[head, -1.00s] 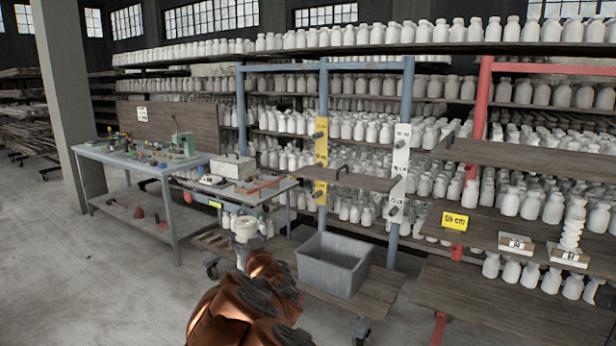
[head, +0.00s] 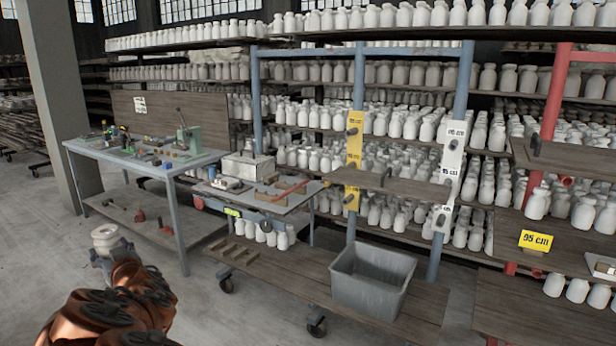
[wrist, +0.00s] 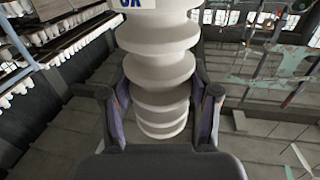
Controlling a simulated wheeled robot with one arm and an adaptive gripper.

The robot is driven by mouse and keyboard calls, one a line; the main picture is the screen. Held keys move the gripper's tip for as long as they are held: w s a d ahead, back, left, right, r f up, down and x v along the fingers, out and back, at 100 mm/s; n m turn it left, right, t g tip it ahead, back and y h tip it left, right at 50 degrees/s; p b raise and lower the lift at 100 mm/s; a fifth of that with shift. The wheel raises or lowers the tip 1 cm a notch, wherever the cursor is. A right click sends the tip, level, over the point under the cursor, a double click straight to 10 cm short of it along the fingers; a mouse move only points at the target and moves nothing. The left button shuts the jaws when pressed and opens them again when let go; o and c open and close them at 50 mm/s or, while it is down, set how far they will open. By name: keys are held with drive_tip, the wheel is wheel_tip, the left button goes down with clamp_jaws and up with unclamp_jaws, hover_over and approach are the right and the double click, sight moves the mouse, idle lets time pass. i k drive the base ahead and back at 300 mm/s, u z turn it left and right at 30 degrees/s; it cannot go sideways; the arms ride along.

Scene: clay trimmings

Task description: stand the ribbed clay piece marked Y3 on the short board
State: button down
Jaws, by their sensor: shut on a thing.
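My gripper (wrist: 163,108) is shut on a white ribbed clay piece (wrist: 160,68), with one finger on each side of it. The piece has several wide round flanges; a label with dark letters is cut off at the top of the wrist view and I cannot read it fully. In the head view my gripper (head: 108,256) is at lower left, with the white top of the piece (head: 105,236) showing above it, over open floor.
A grey bin (head: 372,285) stands on a low wheeled wooden platform (head: 300,283) below the short board. A tool-covered workbench (head: 150,155) and a smaller cluttered table (head: 262,200) stand at left. A yellow "95 cm" sign (head: 535,241) is at right. Floor at lower left is clear.

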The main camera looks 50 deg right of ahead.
sight(417, 191)
drive_tip(key=z, duration=0.25)
drive_tip(key=i, duration=1.15)
drive_tip(key=z, duration=1.45)
drive_tip(key=i, duration=0.65)
drive_tip(key=z, duration=0.65)
